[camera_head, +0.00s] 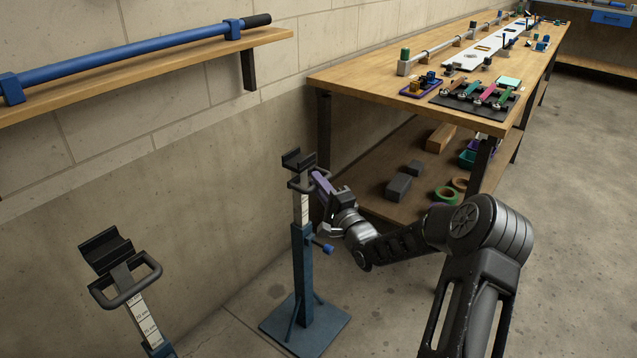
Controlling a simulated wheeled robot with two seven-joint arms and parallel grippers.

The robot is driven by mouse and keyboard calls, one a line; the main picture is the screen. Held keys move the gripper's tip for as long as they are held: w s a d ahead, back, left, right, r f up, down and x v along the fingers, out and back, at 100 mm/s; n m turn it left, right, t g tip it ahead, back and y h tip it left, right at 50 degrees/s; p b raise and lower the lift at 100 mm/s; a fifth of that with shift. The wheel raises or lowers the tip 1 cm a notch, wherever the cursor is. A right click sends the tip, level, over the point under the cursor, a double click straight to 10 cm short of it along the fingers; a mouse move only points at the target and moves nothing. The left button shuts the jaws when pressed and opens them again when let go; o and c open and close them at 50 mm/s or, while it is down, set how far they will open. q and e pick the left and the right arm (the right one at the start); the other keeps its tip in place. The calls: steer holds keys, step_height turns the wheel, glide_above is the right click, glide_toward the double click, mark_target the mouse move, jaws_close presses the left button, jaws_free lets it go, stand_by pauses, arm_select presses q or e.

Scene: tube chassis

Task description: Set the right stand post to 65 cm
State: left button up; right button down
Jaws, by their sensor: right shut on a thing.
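The right stand (303,265) is a blue upright tube on a square blue base plate (318,330). Its inner post (301,210) carries a pale scale, too small to read here, and a black V-shaped cradle (298,160) on top. A dark loop handle (296,186) sits below the cradle. My right gripper (316,179), with purple fingers, reaches in from the right and is shut on this handle. A blue-tipped knob (328,248) sticks out from the tube's upper part. My left gripper is not in view.
A second stand (124,285) with cradle, loop handle and scale stands at lower left. A shelf with a blue bar (130,58) runs along the wall. A wooden workbench (370,75) with tools stands behind, blocks on its lower shelf. The floor at right is clear.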

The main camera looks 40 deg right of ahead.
step_height(320, 180, down, 9)
steer(key=b, duration=0.4)
steer(key=shift+s+f, duration=0.1)
steer(key=shift+f, duration=0.05)
steer(key=c, duration=1.7)
jaws_free()
steer(key=shift+c, duration=0.2)
steer(key=o, duration=0.3)
steer(key=shift+o, duration=0.2)
